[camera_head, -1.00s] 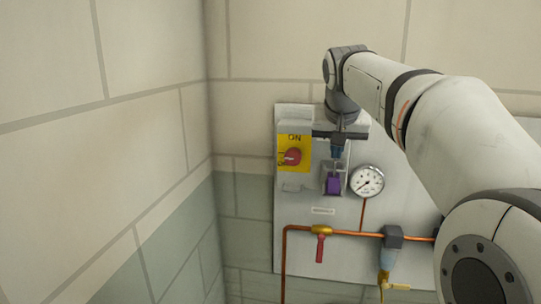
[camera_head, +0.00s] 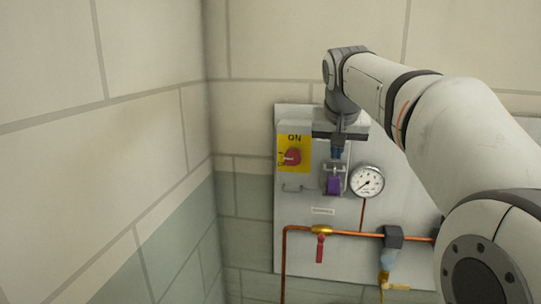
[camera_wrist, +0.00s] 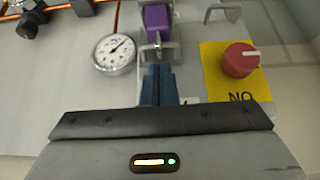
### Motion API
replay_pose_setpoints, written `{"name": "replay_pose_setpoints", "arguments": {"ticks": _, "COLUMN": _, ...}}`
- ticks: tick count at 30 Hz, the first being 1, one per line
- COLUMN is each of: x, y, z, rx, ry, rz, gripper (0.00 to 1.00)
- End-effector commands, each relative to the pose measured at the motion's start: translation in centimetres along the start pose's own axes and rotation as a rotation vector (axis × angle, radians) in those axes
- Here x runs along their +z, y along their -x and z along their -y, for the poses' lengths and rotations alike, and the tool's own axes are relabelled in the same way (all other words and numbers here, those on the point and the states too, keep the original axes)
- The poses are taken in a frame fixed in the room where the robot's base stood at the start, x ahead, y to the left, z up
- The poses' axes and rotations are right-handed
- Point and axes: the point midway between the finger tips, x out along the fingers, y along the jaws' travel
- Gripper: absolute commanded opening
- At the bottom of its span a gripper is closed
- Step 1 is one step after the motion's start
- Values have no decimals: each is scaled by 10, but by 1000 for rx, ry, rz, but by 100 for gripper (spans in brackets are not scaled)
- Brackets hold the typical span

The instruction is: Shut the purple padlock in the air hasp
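The purple padlock (camera_head: 333,186) hangs on the wall panel, left of the round gauge. It also shows at the top of the wrist view (camera_wrist: 157,17). Grey metal parts surround it, apparently the hasp and the shackle, but I cannot separate them clearly. My gripper (camera_head: 337,153) is just above the padlock, pointing down. In the wrist view its blue fingers (camera_wrist: 158,72) are close together with no visible gap, and nothing shows between them. Their tips are close to the metal part above the padlock; contact is unclear.
A yellow plate with a red knob (camera_head: 292,157) is left of my gripper. A gauge (camera_head: 367,182) is close on the right. A metal hook (camera_head: 293,187) sits left of the padlock. A copper pipe with a red-handled valve (camera_head: 320,246) runs below.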

Motion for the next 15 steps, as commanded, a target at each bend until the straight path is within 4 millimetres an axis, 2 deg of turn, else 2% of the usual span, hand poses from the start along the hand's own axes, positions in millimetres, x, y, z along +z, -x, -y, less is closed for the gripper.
{"name": "replay_pose_setpoints", "arguments": {"ticks": 1, "x": -4, "y": 7, "z": 0, "rx": 0, "ry": 0, "rz": 0, "gripper": 0}}
{"name": "replay_pose_setpoints", "arguments": {"ticks": 15, "x": -24, "y": 39, "z": 0, "rx": 0, "ry": 0, "rz": -1, "gripper": 0}}
